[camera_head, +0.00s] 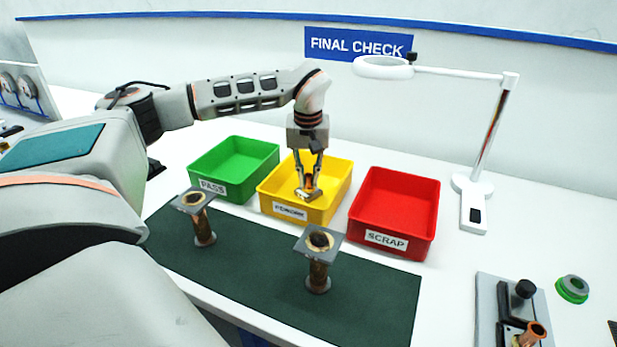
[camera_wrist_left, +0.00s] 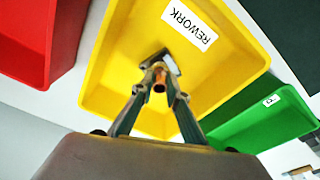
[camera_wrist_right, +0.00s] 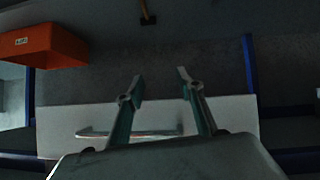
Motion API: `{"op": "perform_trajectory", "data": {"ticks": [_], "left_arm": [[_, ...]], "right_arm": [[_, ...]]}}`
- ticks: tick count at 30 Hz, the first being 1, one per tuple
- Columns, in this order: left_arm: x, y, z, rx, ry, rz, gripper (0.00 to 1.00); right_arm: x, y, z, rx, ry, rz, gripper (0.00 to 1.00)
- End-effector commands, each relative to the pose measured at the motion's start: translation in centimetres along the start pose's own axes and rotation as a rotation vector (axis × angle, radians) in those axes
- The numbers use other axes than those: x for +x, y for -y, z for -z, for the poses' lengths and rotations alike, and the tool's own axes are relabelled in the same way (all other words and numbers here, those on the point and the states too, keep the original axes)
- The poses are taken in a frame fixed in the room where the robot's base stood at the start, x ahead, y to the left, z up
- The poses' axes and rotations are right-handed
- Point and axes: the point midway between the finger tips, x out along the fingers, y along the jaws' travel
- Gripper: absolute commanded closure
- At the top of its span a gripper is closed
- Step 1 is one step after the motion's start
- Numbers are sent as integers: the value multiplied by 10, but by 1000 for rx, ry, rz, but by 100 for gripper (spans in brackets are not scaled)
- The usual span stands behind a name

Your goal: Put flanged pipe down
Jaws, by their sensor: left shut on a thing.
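My left gripper (camera_head: 308,188) is shut on a flanged pipe (camera_head: 309,183), held over the yellow bin (camera_head: 341,188). In the left wrist view the pipe (camera_wrist_left: 160,84) sits between the fingertips, with the bin's REWORK label (camera_wrist_left: 190,25) beyond it. I cannot tell whether the pipe touches the bin floor. Two more flanged pipes stand upright on the dark green mat (camera_head: 255,270), one at left (camera_head: 203,222) and one at right (camera_head: 318,270). My right gripper (camera_wrist_right: 158,85) is open and empty in the right wrist view, away from the bins.
A green PASS bin (camera_head: 235,160) stands left of the yellow bin and a red SCRAP bin (camera_head: 400,205) right of it. A white magnifier lamp (camera_head: 490,140) stands behind at right.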

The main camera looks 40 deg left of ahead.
Motion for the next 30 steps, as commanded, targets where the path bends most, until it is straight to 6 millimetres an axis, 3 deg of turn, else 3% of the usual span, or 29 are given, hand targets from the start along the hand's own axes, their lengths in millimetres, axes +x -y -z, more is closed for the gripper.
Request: {"op": "perform_trajectory", "data": {"ticks": [4, 5, 6, 7, 19, 23, 30], "left_arm": [[0, 0, 0, 0, 0, 0, 100], [2, 0, 0, 0, 1, 1, 83], [2, 0, 0, 0, 1, 1, 72], [2, 0, 0, 0, 1, 1, 69], [0, 0, 0, 0, 0, 0, 69], [-18, 0, 1, -1, -2, -2, 69], [-68, -1, 1, -1, -4, -3, 69]], "right_arm": [[-1, -1, 3, 0, -2, -1, 63], [-1, -1, 3, 0, -2, -1, 63], [-1, -1, 2, 0, -2, -1, 63], [-1, -1, 2, 0, -2, -1, 63], [1, 0, -1, 0, 0, 0, 63], [-2, -1, 4, 0, -2, -1, 63], [-7, -3, 15, -1, -7, -2, 63]]}}
